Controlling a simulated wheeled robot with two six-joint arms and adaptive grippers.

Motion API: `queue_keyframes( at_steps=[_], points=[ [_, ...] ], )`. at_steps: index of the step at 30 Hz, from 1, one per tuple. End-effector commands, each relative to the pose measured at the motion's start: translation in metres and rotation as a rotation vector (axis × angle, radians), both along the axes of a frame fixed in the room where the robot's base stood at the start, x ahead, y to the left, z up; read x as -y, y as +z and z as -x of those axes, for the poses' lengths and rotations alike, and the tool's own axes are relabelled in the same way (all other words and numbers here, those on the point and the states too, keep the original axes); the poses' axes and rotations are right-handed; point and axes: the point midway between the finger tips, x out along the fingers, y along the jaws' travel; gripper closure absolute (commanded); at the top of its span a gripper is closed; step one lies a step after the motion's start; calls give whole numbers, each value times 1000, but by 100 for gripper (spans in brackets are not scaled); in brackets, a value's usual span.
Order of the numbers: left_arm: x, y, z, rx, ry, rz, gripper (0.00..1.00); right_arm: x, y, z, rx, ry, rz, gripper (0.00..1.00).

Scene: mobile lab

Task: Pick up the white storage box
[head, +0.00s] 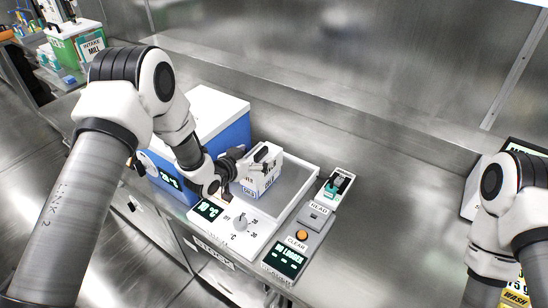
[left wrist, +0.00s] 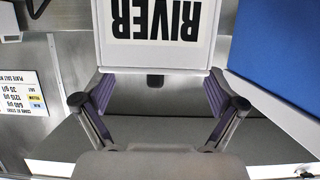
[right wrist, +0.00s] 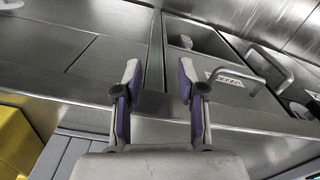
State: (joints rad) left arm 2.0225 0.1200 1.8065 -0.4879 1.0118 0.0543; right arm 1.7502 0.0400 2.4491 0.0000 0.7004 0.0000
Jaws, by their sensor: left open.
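The white storage box (head: 262,172) is small, with a black handle on top and dark print on its sides. In the head view it stands in the shallow tray of a white device with a dial. In the left wrist view its face (left wrist: 155,52) reads RIVER, upside down. My left gripper (head: 232,167) is open at the box's left side. In the left wrist view its fingertips (left wrist: 158,90) are spread about as wide as the box, close to its edge; contact cannot be told. My right gripper (right wrist: 158,88) is open and empty, away from the box.
A blue and white cooler-like unit (head: 222,130) stands just behind and left of the box. The white device (head: 238,236) has a dial in front. A grey reader (head: 290,252) with an orange button is to the right. Steel counter (head: 385,200) is clear beyond it.

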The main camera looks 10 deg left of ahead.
Motion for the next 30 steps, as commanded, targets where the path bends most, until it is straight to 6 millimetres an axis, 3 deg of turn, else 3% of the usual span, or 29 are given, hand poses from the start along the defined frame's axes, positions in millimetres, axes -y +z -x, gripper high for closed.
queue_keyframes(
  at_steps=[12, 18, 19, 24, 27, 30],
  points=[
    [21, -31, -53, -3, 0, -1, 5, 0, -34, 1, -2, 0, 0, 60],
    [21, -30, -54, -6, 2, 0, 5, 0, -32, 1, -1, 0, 0, 60],
    [21, -30, -54, -6, 2, 0, 9, 0, -32, 1, -1, 0, 0, 60],
    [21, -30, -54, -6, 2, 0, 69, 0, -32, 1, -2, 0, 0, 60],
    [21, -30, -54, -6, 2, 0, 100, 0, -32, 1, -1, 0, 0, 60],
    [21, -30, -55, -6, 2, 1, 100, 0, -32, 1, -1, 0, 0, 60]
  ],
)
